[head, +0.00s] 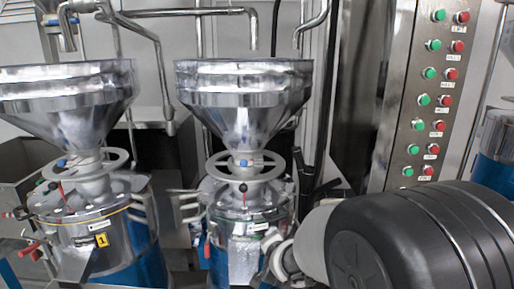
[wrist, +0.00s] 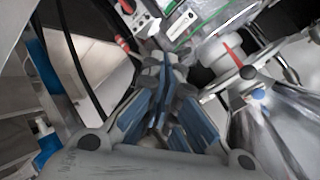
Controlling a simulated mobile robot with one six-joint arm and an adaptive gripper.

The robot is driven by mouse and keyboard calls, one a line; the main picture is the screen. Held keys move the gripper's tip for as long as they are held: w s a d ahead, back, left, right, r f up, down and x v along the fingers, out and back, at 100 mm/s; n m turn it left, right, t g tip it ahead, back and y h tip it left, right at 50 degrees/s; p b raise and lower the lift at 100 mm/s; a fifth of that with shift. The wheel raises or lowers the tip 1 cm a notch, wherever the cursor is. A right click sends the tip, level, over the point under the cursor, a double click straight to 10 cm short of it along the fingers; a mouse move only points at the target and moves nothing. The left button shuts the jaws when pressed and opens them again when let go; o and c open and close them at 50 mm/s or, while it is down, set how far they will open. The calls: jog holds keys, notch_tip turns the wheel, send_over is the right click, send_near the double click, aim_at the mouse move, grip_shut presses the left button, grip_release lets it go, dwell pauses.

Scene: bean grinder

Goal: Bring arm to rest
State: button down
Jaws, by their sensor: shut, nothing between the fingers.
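My gripper (wrist: 166,72) shows in the middle of the wrist view, its dark jointed fingers with blue pads drawn together at the tips. It is shut and holds nothing. Beyond it are grinder parts, with a red lever (wrist: 240,56) to the right; I cannot tell whether the fingers touch anything. In the head view my arm (head: 410,240) fills the lower right as a large dark link with pale joints. It stands in front of the right side of the middle grinder (head: 245,235). The gripper is not clearly seen there.
A second grinder (head: 85,225) with a wide steel hopper stands at the left. The middle grinder has a similar hopper (head: 245,90). A steel panel (head: 420,100) with green and red buttons rises behind my arm. Pipes run along the back wall.

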jog(key=s+d+r+n+g+y, duration=0.1)
jog(key=s+r+n+g, duration=0.2)
jog(key=s, duration=0.5)
jog(key=s+d+r+n+y, duration=0.1)
jog(key=s+d+r+n, duration=0.15)
jog(key=s+r, duration=0.4)
jog(key=s+d+f+n+g+h, duration=0.1)
jog(key=s+d+n+g, duration=0.1)
jog(key=s, duration=0.9)
jog(key=s+d+f+n+g+h, duration=0.1)
jog(key=s+d+n+g, duration=0.1)
jog(key=s, duration=0.9)
jog(key=shift+s+d+f+n, duration=0.2)
jog(key=shift+d+n, duration=0.45)
jog(key=shift+d, duration=0.1)
jog(key=c, duration=2.4)
grip_release()
